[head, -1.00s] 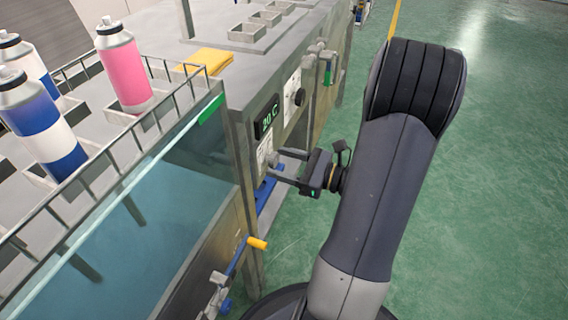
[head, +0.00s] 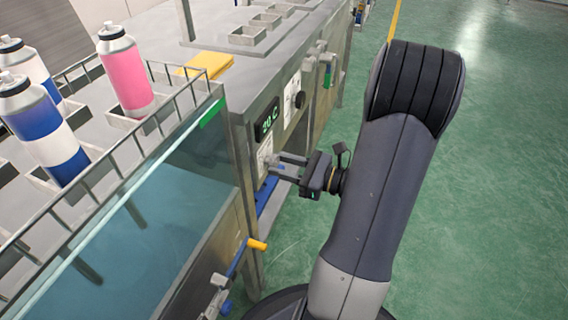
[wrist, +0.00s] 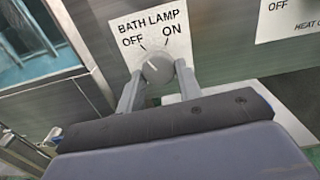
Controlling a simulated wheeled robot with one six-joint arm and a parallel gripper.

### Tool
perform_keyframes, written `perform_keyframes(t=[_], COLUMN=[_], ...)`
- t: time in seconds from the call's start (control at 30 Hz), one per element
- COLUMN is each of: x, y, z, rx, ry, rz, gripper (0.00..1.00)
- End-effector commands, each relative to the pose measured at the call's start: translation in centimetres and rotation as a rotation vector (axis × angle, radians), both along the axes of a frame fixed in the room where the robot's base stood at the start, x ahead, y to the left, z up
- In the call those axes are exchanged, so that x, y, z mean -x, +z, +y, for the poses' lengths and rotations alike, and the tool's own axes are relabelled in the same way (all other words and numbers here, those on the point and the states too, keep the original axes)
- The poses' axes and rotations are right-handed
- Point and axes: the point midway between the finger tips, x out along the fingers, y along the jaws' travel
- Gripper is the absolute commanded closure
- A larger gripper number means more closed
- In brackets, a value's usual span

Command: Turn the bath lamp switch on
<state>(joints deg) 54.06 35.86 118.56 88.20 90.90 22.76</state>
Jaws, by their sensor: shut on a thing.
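The bath lamp switch is a round grey knob (wrist: 158,68) on a white label (wrist: 140,30) marked BATH LAMP, with OFF at left and ON at right. The white line on the knob points up and left, towards OFF. My gripper (head: 273,166) is at the front panel of the machine. In the wrist view its two fingers lie on both sides of the knob, shut on it. In the head view the knob is too small and covered to make out its setting.
A green display (head: 266,118) sits above the switch. A second label (wrist: 285,18), marked OFF, is to the right in the wrist view. Green floor is clear at right.

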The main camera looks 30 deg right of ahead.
Motion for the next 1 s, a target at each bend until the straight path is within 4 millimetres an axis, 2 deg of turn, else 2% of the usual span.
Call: perform_keyframes(t=[0.27, 1.0], x=[0.06, 0.2], y=[0.63, 0.53], z=[0.08, 0.26], rx=[-0.123, -0.641], ry=[0.0, 0.0], rz=[0.097, 0.503], gripper=[0.89, 0.89])
